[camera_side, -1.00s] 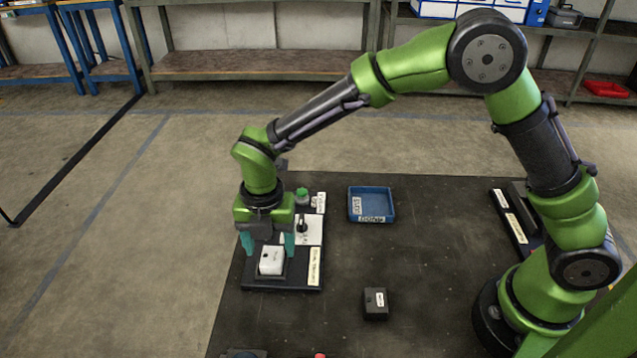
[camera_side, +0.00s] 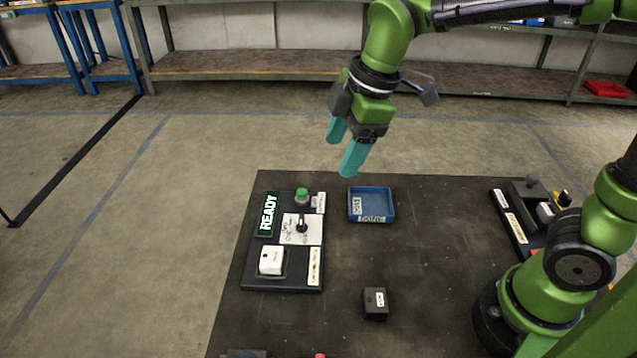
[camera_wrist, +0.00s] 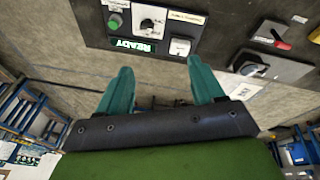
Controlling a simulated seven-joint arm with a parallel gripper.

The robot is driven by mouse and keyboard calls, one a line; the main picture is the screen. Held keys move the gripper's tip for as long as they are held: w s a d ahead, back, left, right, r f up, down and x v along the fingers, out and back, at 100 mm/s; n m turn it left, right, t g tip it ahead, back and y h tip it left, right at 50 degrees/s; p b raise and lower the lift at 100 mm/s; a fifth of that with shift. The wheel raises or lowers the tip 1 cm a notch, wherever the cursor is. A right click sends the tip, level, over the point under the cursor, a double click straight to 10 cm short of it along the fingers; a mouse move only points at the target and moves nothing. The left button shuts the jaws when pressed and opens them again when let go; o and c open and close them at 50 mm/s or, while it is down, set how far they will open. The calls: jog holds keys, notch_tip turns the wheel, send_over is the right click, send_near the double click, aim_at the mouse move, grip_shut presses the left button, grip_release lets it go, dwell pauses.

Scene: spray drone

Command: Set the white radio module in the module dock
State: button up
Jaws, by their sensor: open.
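The white radio module (camera_side: 271,259) sits in the module dock (camera_side: 263,277) at the front left of a dark panel. It looks level there, and nothing touches it from above. It also shows in the wrist view (camera_wrist: 180,47), beside the lit sign. My gripper (camera_side: 343,158) is open and empty, with teal fingers, high above the back of the table and well away from the module. Its two fingers (camera_wrist: 160,85) also show spread apart in the wrist view. A sign (camera_side: 268,214) on the panel is lit green and reads READY.
The panel also carries a green button (camera_side: 302,196) and a black knob (camera_side: 302,224) on a white plate. A blue tray (camera_side: 371,219) stands empty right of it. A dark block (camera_side: 375,303) lies in front. Another panel (camera_side: 511,222) is at the right edge.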

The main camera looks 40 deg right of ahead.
jog(key=s+d+m+t, duration=0.4)
jog(key=s+d+m, duration=0.4)
jog(key=m, duration=0.9)
jog(key=shift+s+d+r, duration=0.25)
jog(key=shift+s+d, duration=0.15)
jog(key=shift+s, duration=0.7)
